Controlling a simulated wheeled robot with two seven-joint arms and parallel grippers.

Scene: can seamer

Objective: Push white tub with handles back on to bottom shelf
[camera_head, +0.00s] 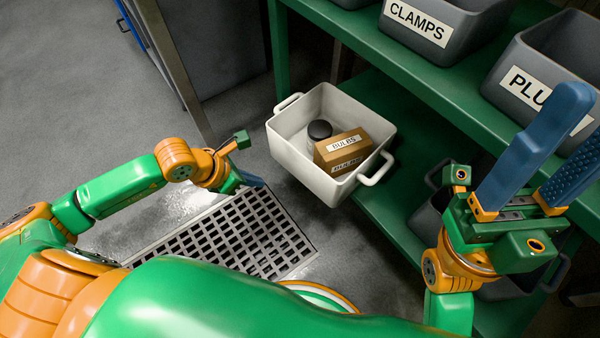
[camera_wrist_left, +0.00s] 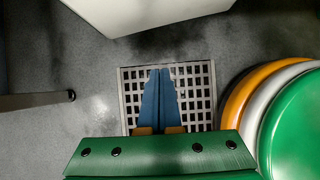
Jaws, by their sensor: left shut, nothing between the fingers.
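The white tub (camera_head: 300,164) with handles sits at the end of the green bottom shelf (camera_head: 384,207) and juts out well past its edge over the floor, looking tilted. It holds a brown box labelled BULBS (camera_head: 342,148) and a dark round object (camera_head: 320,129). My left gripper (camera_head: 252,181) is shut and empty, low beside the tub's near left side, with a small gap. In the left wrist view its blue fingers (camera_wrist_left: 160,92) lie together, and part of the tub (camera_wrist_left: 140,12) shows ahead. My right gripper (camera_head: 578,128) is open and empty at the right, above the bottom shelf.
A floor drain grate (camera_head: 238,235) lies below my left gripper. Grey bins labelled CLAMPS (camera_head: 440,45) and PLU... (camera_head: 550,65) stand on the upper shelf. A dark bin (camera_head: 428,215) is on the bottom shelf, partly behind my right gripper. Open floor lies left.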

